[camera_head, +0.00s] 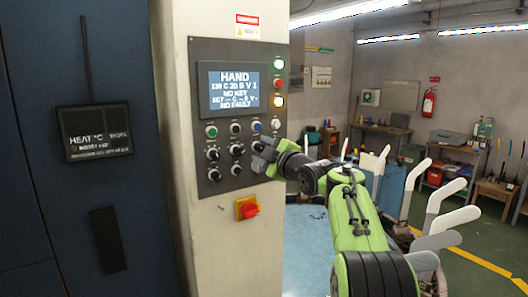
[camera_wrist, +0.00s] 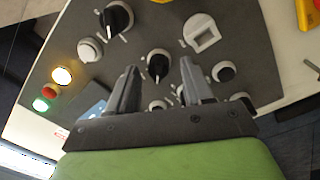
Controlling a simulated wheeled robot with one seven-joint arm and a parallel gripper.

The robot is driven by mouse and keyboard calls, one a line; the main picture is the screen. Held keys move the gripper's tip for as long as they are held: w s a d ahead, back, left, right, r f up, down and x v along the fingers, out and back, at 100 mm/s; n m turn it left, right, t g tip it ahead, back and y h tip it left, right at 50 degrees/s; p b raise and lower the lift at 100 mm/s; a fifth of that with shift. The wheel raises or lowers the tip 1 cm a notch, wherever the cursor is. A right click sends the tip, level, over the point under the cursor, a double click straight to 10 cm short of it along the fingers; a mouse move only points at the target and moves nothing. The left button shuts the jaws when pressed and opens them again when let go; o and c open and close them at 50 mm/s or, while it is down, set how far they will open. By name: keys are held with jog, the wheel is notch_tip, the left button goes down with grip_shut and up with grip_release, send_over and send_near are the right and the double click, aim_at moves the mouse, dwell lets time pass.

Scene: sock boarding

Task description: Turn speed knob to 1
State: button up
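The grey control panel (camera_head: 224,188) carries several black knobs with white pointers and round buttons. Their labels are too small to read, so I cannot tell which is the speed knob. My gripper (camera_head: 257,156) is at the panel's right edge, by the lower knobs, hiding part of that area. In the wrist view my gripper (camera_wrist: 158,65) has its fingers apart, with a black knob (camera_wrist: 158,70) showing between them. I cannot tell whether the fingers touch it.
A red rotary switch on a yellow plate (camera_head: 247,208) sits below the panel. Green, red and lit amber lamps (camera_head: 279,101) line its right side. A dark cabinet (camera_head: 100,200) stands at left. Several white-grey curved forms (camera_head: 445,190) stand at right, beyond my arm.

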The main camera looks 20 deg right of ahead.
jog(key=s+d+b, duration=0.2)
jog(key=s+b, duration=0.3)
jog(key=s, duration=1)
jog(key=shift+s+d+f, duration=0.25)
